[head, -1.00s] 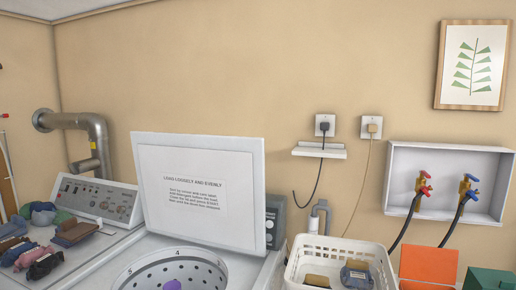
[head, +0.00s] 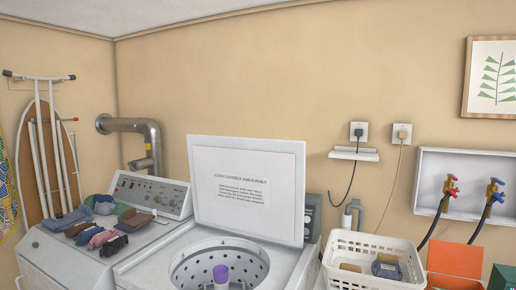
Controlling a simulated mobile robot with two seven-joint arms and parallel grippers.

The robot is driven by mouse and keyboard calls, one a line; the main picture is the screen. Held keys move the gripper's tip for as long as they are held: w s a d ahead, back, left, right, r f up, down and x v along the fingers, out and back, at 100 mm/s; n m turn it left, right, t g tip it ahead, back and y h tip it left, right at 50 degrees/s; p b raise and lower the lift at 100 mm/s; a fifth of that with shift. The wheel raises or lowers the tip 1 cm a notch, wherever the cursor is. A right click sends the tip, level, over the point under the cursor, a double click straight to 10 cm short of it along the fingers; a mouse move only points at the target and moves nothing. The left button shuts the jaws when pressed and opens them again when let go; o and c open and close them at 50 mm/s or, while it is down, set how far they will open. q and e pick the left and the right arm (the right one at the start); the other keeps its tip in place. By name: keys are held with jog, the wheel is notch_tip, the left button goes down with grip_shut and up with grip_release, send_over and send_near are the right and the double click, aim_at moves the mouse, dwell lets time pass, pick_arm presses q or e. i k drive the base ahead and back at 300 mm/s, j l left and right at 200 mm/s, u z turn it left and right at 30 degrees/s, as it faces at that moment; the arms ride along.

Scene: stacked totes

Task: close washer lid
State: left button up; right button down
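The washer lid (head: 246,224) stands raised at the back of the top-loading washer, tilted slightly back, with a printed sheet on its inner face. Below it the washer (head: 147,263) shows its open round drum (head: 190,276), with a purple-topped agitator (head: 221,274) in the middle. No cloth shows inside the part of the drum in view. Neither of my grippers is in view.
A dryer (head: 62,262) on the left has folded clothes (head: 93,236) on top. A white basket (head: 343,273) stands right of the washer, beside an orange box (head: 455,262) and a green box (head: 503,278). An ironing board (head: 42,165) leans at the far left.

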aim_at(252, 187)
jog(key=u, duration=1.4)
jog(key=l+u, duration=0.3)
jog(key=l, duration=0.5)
jog(key=k+l, duration=0.1)
jog(key=l, duration=0.75)
